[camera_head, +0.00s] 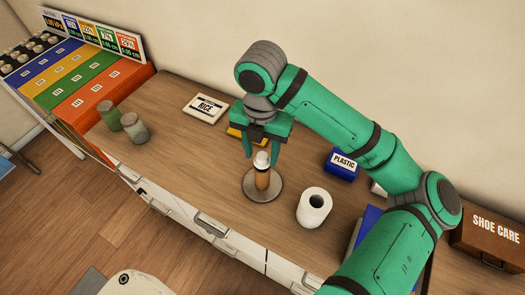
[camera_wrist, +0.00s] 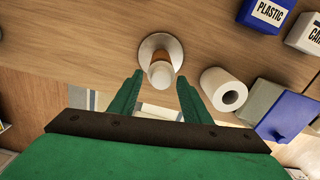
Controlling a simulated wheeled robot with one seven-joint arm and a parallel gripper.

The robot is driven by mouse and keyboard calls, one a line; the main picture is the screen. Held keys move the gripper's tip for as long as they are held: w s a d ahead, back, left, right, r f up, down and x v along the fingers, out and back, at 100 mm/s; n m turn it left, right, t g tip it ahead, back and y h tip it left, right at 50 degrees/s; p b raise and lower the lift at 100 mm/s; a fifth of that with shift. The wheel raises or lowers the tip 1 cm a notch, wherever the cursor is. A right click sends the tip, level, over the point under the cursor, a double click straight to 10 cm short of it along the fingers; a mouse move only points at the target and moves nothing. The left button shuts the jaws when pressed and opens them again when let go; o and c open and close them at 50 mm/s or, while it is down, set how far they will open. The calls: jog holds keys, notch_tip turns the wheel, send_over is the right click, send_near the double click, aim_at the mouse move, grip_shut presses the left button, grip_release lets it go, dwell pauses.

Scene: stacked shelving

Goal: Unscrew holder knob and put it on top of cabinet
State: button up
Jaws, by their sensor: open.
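The holder (camera_head: 248,190) has a round grey base and an upright brown post (camera_head: 262,180), and stands on the wooden cabinet top (camera_head: 180,140). A white knob (camera_head: 261,159) sits on the post. My gripper (camera_head: 262,153) points down just above it, its green fingers open on either side of the knob. In the wrist view the white knob (camera_wrist: 160,77) lies between and slightly beyond the open fingertips (camera_wrist: 160,78). No contact shows; I cannot tell the exact height of the fingertips against the knob.
A paper roll (camera_head: 313,207) stands close to the right of the holder. Two jars (camera_head: 135,127) stand left. The cabinet top between jars and holder is clear.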

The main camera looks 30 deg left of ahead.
jog(key=shift+r, duration=1.75)
jog(key=m, duration=0.6)
jog(key=shift+w, duration=0.1)
jog(key=m, duration=1.1)
jog(key=shift+m, duration=0.3)
jog(key=m, duration=0.5)
jog(key=shift+f, duration=0.15)
